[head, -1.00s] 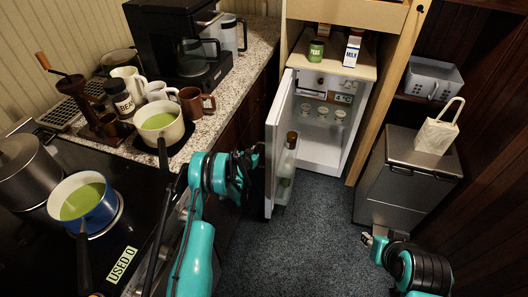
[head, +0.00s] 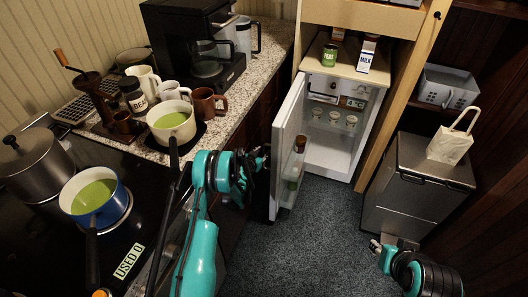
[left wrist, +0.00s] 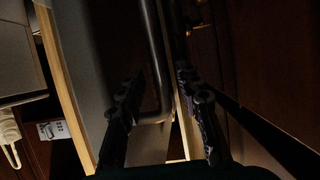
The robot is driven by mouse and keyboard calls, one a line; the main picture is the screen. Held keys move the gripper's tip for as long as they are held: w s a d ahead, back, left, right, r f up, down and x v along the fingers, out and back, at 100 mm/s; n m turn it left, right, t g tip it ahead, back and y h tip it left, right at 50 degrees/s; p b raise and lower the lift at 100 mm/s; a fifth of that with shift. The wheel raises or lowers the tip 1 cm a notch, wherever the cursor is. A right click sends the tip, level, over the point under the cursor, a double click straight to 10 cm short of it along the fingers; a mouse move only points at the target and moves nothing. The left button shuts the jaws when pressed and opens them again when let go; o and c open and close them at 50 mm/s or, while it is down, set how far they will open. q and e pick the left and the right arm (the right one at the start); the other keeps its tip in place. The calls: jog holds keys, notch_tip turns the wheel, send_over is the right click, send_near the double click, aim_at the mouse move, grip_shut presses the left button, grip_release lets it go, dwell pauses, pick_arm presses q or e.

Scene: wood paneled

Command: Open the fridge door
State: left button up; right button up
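The small fridge (head: 336,139) stands under a wooden shelf, and its inside shows, with small cups on a shelf. Its white door (head: 287,139) stands wide open, swung toward the left, with a bottle in its inner rack. My left gripper (head: 260,165) is at the door's outer side, partly hidden by my arm and the door. In the left wrist view its two dark fingers (left wrist: 160,112) are apart, with a metal handle bar (left wrist: 154,55) running between them; contact cannot be told. My right gripper (head: 376,246) is low at the right, away from the fridge, its fingers too small to judge.
The counter (head: 252,75) with mugs and a coffee maker (head: 190,45) is left of the door. A grey bin (head: 412,190) with a white bag (head: 452,146) stands right of the fridge. Carpet (head: 300,245) before the fridge is clear.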

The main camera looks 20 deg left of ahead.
pick_arm(q)
jog(key=v, duration=0.5)
jog(key=shift+s+r, duration=0.15)
jog(key=shift+s, duration=0.2)
